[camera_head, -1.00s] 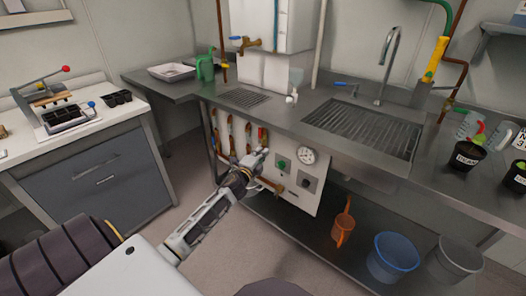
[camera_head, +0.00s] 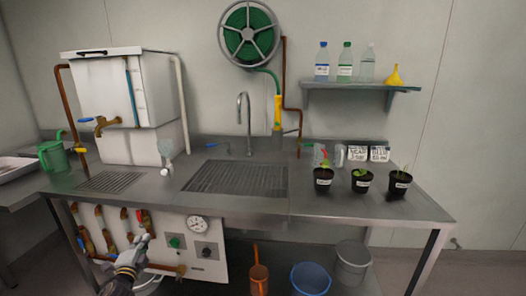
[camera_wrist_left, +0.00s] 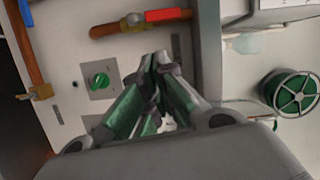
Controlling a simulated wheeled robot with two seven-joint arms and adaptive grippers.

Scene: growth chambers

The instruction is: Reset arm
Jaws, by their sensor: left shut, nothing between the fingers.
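My left gripper (camera_head: 146,240) is in front of the white control panel (camera_head: 205,262) under the steel bench, at the panel's left-middle part. In the left wrist view its fingers (camera_wrist_left: 160,58) are together and hold nothing. Beyond the fingertips, a copper pipe valve with a red lever (camera_wrist_left: 168,15) and a green knob (camera_wrist_left: 100,81) show on the panel. I cannot tell whether the fingertips touch the panel. In the head view the green knob (camera_head: 174,243) and a round gauge (camera_head: 197,224) are right of the gripper. My right gripper is in neither view.
The steel bench (camera_head: 330,201) carries a white tank (camera_head: 95,75), a sink grate (camera_head: 238,178) and three potted plants, one being the middle pot (camera_head: 361,181). A blue bucket (camera_head: 310,279) and grey bin (camera_head: 352,262) stand below. A hose reel (camera_head: 249,30) hangs above.

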